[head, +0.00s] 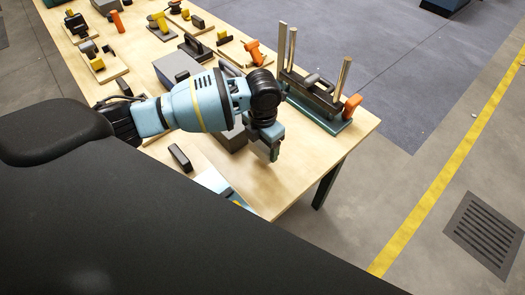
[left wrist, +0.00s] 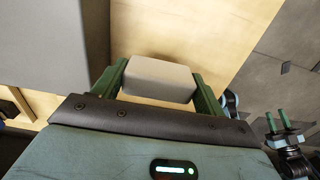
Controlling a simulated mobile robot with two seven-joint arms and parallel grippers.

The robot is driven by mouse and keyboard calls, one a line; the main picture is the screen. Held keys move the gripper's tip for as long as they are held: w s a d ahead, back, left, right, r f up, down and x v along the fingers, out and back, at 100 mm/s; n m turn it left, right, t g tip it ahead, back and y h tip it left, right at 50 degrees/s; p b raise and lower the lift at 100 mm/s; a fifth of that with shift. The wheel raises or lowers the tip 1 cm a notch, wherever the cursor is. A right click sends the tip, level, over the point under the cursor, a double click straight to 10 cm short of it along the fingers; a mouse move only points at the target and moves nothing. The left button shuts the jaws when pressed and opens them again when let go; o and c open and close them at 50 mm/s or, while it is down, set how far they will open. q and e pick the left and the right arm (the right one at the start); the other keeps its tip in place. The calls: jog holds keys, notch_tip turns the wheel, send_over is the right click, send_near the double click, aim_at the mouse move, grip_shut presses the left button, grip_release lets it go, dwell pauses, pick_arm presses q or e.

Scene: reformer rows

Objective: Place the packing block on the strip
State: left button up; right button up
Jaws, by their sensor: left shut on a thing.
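My left gripper (head: 274,152) hangs over the near right part of the wooden table. In the left wrist view its green fingers (left wrist: 160,85) are shut on a pale grey block (left wrist: 160,78), which I take to be the packing block. One finger is on each side of it. In the head view the block is hidden by the gripper. My right gripper (left wrist: 283,124) shows at the right edge of the left wrist view, with its two green fingers apart and nothing between them. I cannot tell which thing is the strip.
A green stand with metal posts (head: 318,112) stands at the table's right end. A large grey box (left wrist: 45,45) is close to my left gripper. A small dark block (head: 180,158) lies nearer. Several wooden boards with fittings fill the far table (head: 262,185); its near right corner is clear.

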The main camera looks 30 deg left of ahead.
aim_at(263, 153)
pick_arm(q)
jog(key=shift+f, duration=1.9)
jog(key=shift+f, duration=0.1)
jog(key=shift+f, duration=0.15)
jog(key=o, duration=0.9)
jog(key=shift+o, duration=0.2)
jog(key=shift+r, duration=0.2)
notch_tip(263, 153, up, 12)
jog(key=shift+r+p, duration=0.1)
jog(key=shift+p, duration=0.25)
